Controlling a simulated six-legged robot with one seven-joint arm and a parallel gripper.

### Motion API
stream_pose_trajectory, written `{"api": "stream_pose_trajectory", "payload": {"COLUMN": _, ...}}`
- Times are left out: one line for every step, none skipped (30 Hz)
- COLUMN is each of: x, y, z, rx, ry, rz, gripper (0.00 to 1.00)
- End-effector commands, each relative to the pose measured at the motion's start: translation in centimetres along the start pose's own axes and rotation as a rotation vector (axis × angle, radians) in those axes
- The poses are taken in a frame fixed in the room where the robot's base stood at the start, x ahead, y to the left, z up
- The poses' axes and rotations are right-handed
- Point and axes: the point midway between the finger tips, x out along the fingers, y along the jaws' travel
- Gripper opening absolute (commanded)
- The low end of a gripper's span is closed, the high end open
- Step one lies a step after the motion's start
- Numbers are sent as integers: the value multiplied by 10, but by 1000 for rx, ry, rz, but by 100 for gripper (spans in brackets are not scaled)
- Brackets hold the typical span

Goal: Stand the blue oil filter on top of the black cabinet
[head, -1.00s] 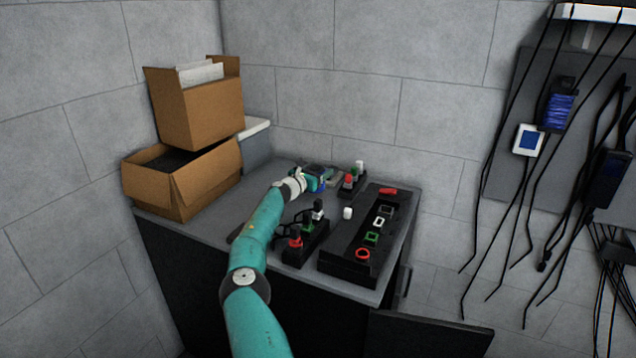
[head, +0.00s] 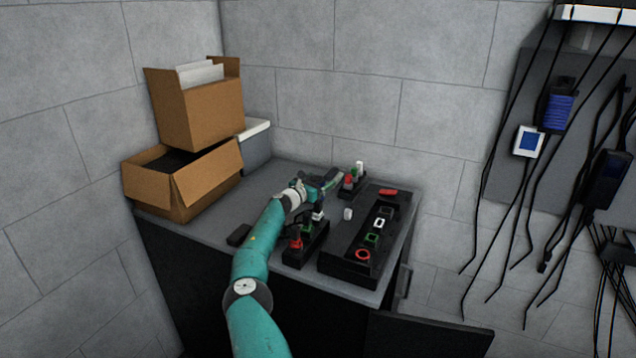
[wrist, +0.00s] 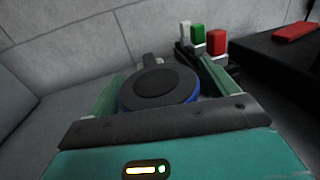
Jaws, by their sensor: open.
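The blue oil filter (wrist: 160,86) shows in the wrist view as a round dark end with a blue rim. It lies between the two spread fingers of my gripper (wrist: 162,88), with a visible gap on the right side; contact on the left is unclear. In the head view my gripper (head: 328,182) is low over the back of the black cabinet (head: 190,275), and the filter cannot be made out behind it. The cabinet has a grey top. Whether the filter's base rests on that top is hidden.
A black switch box (head: 310,250) and a long black control panel (head: 345,265) stand right of my arm. Another switch block (head: 350,183) is close behind my gripper. Cardboard boxes (head: 190,185) fill the left. A small dark block (head: 238,235) lies near the front edge.

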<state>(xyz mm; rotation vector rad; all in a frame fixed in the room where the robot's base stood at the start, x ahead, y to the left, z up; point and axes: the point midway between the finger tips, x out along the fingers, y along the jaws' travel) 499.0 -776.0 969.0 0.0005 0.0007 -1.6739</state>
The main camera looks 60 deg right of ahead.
Motion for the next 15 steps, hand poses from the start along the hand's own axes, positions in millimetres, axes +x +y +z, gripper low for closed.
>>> {"api": "stream_pose_trajectory", "payload": {"x": 0, "y": 0, "z": 1, "rx": 0, "ry": 0, "rz": 0, "gripper": 86}}
{"api": "stream_pose_trajectory", "payload": {"x": 0, "y": 0, "z": 2, "rx": 0, "ry": 0, "rz": 0, "gripper": 86}}
{"api": "stream_pose_trajectory", "payload": {"x": 0, "y": 0, "z": 3, "rx": 1, "ry": -1, "rz": 0, "gripper": 86}}
{"api": "stream_pose_trajectory", "payload": {"x": -2, "y": 1, "z": 3, "rx": 0, "ry": 0, "rz": 1, "gripper": 86}}
{"api": "stream_pose_trajectory", "payload": {"x": -3, "y": 1, "z": 3, "rx": 0, "ry": 0, "rz": 1, "gripper": 86}}
{"api": "stream_pose_trajectory", "payload": {"x": -6, "y": 1, "z": 3, "rx": 1, "ry": -1, "rz": 0, "gripper": 86}}
{"api": "stream_pose_trajectory", "payload": {"x": -8, "y": 1, "z": 3, "rx": 1, "ry": -1, "rz": 0, "gripper": 86}}
{"api": "stream_pose_trajectory", "payload": {"x": -11, "y": 2, "z": 4, "rx": 1, "ry": -1, "rz": 1, "gripper": 86}}
{"api": "stream_pose_trajectory", "payload": {"x": -15, "y": 2, "z": 4, "rx": 1, "ry": -1, "rz": 2, "gripper": 86}}
{"api": "stream_pose_trajectory", "payload": {"x": -18, "y": 2, "z": 4, "rx": 2, "ry": -1, "rz": 1, "gripper": 86}}
{"api": "stream_pose_trajectory", "payload": {"x": -22, "y": 2, "z": 4, "rx": 2, "ry": -1, "rz": 1, "gripper": 86}}
{"api": "stream_pose_trajectory", "payload": {"x": -27, "y": 2, "z": 4, "rx": 1, "ry": -1, "rz": 1, "gripper": 86}}
{"api": "stream_pose_trajectory", "payload": {"x": -31, "y": 2, "z": 4, "rx": 0, "ry": -1, "rz": 1, "gripper": 86}}
{"api": "stream_pose_trajectory", "payload": {"x": -35, "y": 1, "z": 4, "rx": 0, "ry": -1, "rz": 1, "gripper": 86}}
{"api": "stream_pose_trajectory", "payload": {"x": -42, "y": 2, "z": 4, "rx": 1, "ry": -1, "rz": 1, "gripper": 86}}
